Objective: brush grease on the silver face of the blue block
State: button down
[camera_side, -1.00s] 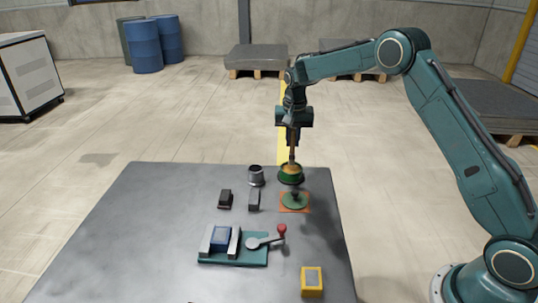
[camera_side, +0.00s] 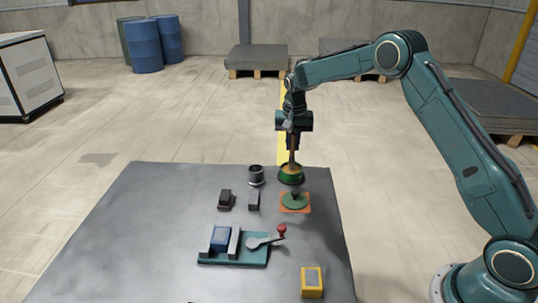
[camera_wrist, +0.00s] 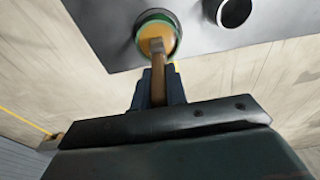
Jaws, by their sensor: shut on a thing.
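My gripper (camera_side: 292,146) is shut on the brown handle of a brush (camera_wrist: 158,92), pointing down. The handle's lower end is at the green pot (camera_side: 291,180) at the table's back right. In the wrist view the brush end lies over the pot's yellow-orange contents (camera_wrist: 149,31); the bristles cannot be made out. The blue block (camera_side: 221,238) sits between two grey jaws of a teal fixture (camera_side: 247,256) near the table's middle, left of and nearer the camera than my gripper. Its silver face cannot be clearly told in these views.
A red-knobbed lever (camera_side: 267,241) is on the fixture. A dark-mouthed grey cup (camera_side: 256,177) stands left of the pot. A green round piece (camera_side: 295,202) sits on an orange square. Two small dark blocks and a yellow block (camera_side: 312,288) stand on the table. The left table is clear.

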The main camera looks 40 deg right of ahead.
jog(key=shift+f, duration=0.55)
dwell(1.2)
jog(key=shift+r, duration=3.55)
jog(key=shift+s+f+n, duration=0.35)
jog(key=shift+s+n, duration=0.15)
jog(key=shift+s, duration=0.1)
jog(key=s+a+f+n, duration=0.1)
jog(key=s+f+n, duration=0.1)
jog(key=s+n, duration=0.2)
jog(key=s+a+f+n+y, duration=0.1)
jog(key=s+a+f+n, duration=0.1)
jog(key=s, duration=0.6)
jog(key=shift+s+a+f+n, duration=0.2)
jog(key=shift+s+f+n, duration=0.15)
jog(key=shift+f+n, duration=0.5)
jog(key=shift+a+r, duration=0.1)
jog(key=shift+r, duration=0.05)
